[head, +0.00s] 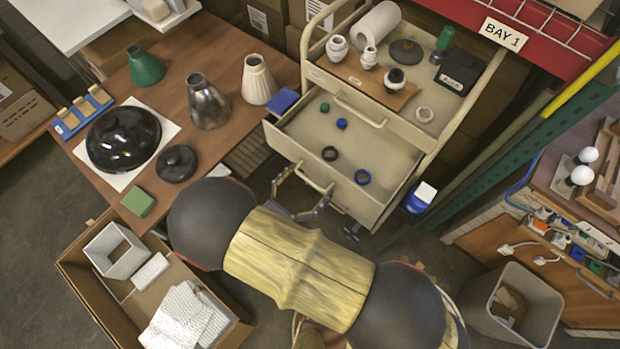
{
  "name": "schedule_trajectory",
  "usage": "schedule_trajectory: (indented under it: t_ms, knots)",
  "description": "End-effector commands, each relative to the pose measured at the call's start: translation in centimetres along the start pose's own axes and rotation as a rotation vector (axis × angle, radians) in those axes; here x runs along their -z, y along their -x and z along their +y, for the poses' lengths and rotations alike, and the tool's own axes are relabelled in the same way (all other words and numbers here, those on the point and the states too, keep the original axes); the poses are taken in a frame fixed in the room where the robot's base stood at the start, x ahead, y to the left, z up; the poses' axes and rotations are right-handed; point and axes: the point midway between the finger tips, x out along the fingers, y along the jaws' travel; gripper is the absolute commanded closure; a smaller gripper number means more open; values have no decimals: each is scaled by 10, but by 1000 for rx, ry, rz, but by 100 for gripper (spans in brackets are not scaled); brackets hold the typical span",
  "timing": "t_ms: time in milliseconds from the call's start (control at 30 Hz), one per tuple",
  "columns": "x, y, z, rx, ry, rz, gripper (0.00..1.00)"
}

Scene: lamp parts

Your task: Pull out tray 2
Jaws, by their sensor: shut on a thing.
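A cream trolley with stacked trays stands at the upper middle in the head view. Its lower tray (283,143) is slid out toward me and holds several small green, blue and black parts. No number shows on it, so I cannot tell whether it is tray 2. My gripper (312,188) is at this tray's front face, shut on the bar handle (326,190). My arm hides the floor below the gripper. The upper tray (372,107) sits above and behind, with its own bar handle.
A wooden table (230,63) with lamp shades stands close on the left. An open cardboard box (75,262) is at lower left. A green rack post (535,148) and a grey bin (545,305) are on the right. Grey floor shows between table and trolley.

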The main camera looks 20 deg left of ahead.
Motion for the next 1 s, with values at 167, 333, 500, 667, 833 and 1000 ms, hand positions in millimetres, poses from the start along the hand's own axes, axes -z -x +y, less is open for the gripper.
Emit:
schedule_trajectory:
  t_ms: [167,333,500,667,833,1000]
  knots:
    - [2,0,-2,4,-1,3,56]
    - [2,-1,-2,4,-1,3,6]
    - [2,0,-2,3,0,2,4]
    - [1,0,-1,2,0,2,4]
    - [-7,0,0,1,-1,1,4]
    - [-32,0,0,1,-4,2,4]
